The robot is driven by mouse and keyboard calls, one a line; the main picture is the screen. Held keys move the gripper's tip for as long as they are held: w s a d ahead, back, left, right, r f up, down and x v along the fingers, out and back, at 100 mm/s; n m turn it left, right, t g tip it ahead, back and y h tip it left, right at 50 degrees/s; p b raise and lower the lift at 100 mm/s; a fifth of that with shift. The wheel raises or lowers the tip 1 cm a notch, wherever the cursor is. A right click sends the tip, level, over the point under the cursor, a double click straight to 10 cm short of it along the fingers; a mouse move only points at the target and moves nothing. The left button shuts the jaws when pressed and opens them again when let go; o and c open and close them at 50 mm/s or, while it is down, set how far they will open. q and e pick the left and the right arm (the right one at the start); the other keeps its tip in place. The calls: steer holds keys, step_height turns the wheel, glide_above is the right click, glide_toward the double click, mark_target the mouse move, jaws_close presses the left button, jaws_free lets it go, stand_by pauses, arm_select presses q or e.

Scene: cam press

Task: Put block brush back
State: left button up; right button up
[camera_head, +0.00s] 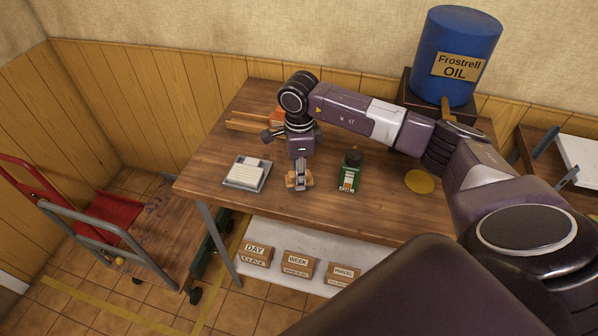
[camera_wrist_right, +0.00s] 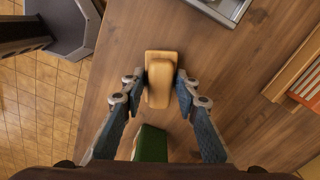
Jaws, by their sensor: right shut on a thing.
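The block brush (camera_head: 300,182) is a small tan wooden block at the front of the wooden table. It lies between the grey tray and the green can. My right gripper (camera_head: 299,174) points down and is shut on it. In the right wrist view the brush (camera_wrist_right: 159,83) is between the two fingertips (camera_wrist_right: 157,80), with a finger against each long side. I cannot tell whether it rests on the table top or is held just above it. Its underside is hidden. My left gripper is not in view.
A grey tray with a pale pad (camera_head: 245,173) lies left of the brush, a green can (camera_head: 348,178) right. A yellow disc (camera_head: 419,182) lies further right. A wooden holder (camera_head: 246,122) and blue oil barrel (camera_head: 460,50) stand behind. Labelled boxes (camera_head: 297,264) sit below.

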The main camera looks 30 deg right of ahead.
steer(key=shift+f, duration=0.1)
steer(key=shift+f, duration=0.1)
steer(key=o, duration=1.1)
steer(key=shift+r, duration=0.3)
step_height(320, 180, up, 10)
steer(key=b, duration=0.3)
steer(key=shift+w+r+b, duration=0.1)
steer(key=shift+r+b, duration=0.15)
steer(key=shift+b, duration=0.15)
steer(key=shift+r, duration=0.65)
